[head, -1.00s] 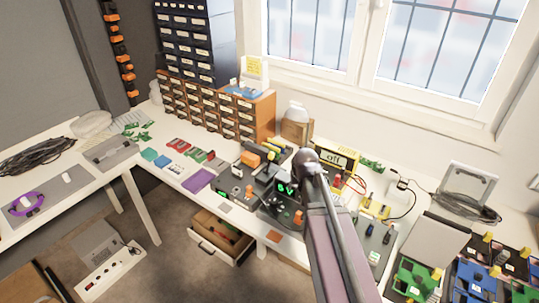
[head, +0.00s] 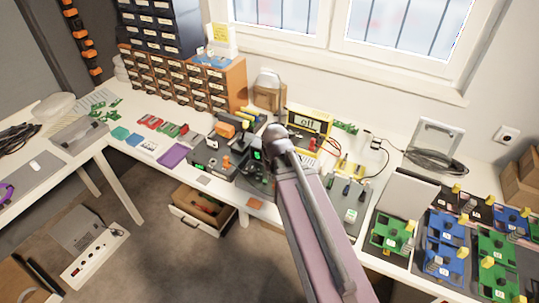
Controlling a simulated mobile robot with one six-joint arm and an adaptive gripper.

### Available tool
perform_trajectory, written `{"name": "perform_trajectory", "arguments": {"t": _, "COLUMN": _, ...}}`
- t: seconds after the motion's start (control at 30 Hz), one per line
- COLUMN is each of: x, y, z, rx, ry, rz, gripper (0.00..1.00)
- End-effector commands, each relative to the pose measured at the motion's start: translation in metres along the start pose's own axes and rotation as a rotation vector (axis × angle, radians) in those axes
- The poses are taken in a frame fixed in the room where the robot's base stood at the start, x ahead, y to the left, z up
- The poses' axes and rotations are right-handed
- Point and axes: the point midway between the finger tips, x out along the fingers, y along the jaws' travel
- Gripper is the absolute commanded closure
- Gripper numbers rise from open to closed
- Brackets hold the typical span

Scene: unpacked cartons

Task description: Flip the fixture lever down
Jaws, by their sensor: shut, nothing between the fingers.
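A grey fixture-like unit (head: 205,155) stands on the white bench left of my arm. A small upright orange piece (head: 226,162) shows at its front; it is too small to tell whether this is the lever. A black and orange block (head: 225,130) sits at its back. A dark device with a green lit display (head: 257,155) stands to its right, partly covered by my arm.
A purple tray (head: 173,155) and small boards lie to the left. Drawer cabinets (head: 190,80) stand at the back. An open drawer (head: 203,205) hangs under the bench front. Green and blue board fixtures (head: 445,237) fill the right, beside a grey panel (head: 407,191).

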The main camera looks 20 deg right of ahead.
Motion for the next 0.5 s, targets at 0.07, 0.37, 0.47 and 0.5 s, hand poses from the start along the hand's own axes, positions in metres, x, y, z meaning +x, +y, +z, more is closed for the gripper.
{"name": "perform_trajectory", "arguments": {"t": 0.07, "x": -0.002, "y": -0.005, "z": 0.024, "rx": -0.002, "ry": -0.057, "rz": 0.002, "gripper": 1.0}}
{"name": "perform_trajectory", "arguments": {"t": 0.37, "x": -0.004, "y": -0.009, "z": 0.047, "rx": 0.002, "ry": -0.132, "rz": 0.007, "gripper": 1.0}}
{"name": "perform_trajectory", "arguments": {"t": 0.47, "x": -0.004, "y": -0.009, "z": 0.047, "rx": 0.002, "ry": -0.131, "rz": 0.007, "gripper": 1.0}}
{"name": "perform_trajectory", "arguments": {"t": 0.5, "x": -0.004, "y": -0.009, "z": 0.047, "rx": 0.002, "ry": -0.131, "rz": 0.007, "gripper": 1.0}}
